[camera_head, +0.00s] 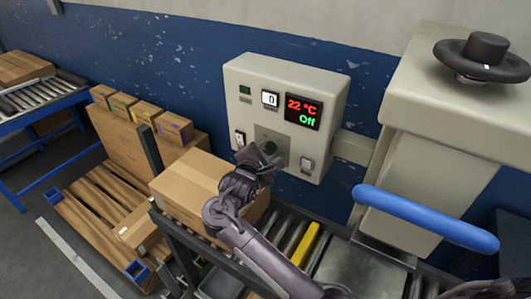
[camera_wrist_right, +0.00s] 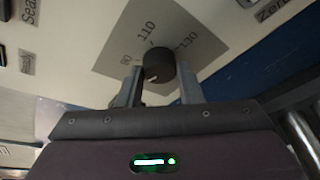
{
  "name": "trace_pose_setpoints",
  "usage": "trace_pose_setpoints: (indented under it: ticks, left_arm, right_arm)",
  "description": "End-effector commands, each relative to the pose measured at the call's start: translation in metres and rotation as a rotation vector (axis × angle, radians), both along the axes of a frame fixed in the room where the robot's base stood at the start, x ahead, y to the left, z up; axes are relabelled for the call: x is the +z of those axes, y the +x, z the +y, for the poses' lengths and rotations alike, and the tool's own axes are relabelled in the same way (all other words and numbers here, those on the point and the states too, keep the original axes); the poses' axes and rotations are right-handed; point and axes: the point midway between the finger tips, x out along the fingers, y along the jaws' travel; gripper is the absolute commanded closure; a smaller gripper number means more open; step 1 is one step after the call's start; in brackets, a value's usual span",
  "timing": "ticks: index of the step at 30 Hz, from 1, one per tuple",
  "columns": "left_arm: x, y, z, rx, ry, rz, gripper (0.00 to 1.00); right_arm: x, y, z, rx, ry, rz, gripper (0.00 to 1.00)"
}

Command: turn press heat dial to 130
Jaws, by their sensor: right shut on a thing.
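The press heat dial is a dark round knob (camera_wrist_right: 158,64) on a grey plate (camera_wrist_right: 120,62) in the right wrist view. The plate has marks 110 and 130 and a lower one at the left that is hard to read. A small pale mark shows on the knob's near edge; which number the dial points to I cannot tell. My right gripper (camera_wrist_right: 160,84) has a finger on each side of the knob and is shut on it. In the head view my right gripper (camera_head: 260,158) reaches the control box (camera_head: 243,88) and partly covers the dial. My left gripper is not in view.
The box's display (camera_head: 303,111) reads 22 °C and Off; a small counter (camera_head: 270,99) reads 0. Switches sit at the box's lower left and right. A cardboard box (camera_head: 190,185) stands below at the left. A blue handle (camera_head: 425,217) and the press body (camera_head: 440,110) are at the right.

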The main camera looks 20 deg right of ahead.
Motion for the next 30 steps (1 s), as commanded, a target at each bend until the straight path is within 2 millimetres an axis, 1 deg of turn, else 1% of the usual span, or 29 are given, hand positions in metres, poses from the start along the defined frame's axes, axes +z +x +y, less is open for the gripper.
trace_pose_setpoints:
  ticks: [5, 11, 18, 30]
  left_arm:
    - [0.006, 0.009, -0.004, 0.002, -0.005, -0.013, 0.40]
    - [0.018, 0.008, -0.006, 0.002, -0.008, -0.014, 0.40]
    - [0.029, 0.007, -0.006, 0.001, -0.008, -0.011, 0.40]
    - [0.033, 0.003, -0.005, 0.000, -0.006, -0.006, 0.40]
  right_arm:
    - [0.001, 0.000, -0.001, 0.001, 0.015, -0.020, 0.90]
    - [0.001, -0.001, -0.002, 0.000, 0.076, -0.096, 0.90]
    - [0.000, -0.002, -0.002, 0.000, 0.187, -0.239, 0.90]
    - [-0.003, -0.002, -0.003, -0.002, 0.337, -0.434, 0.90]
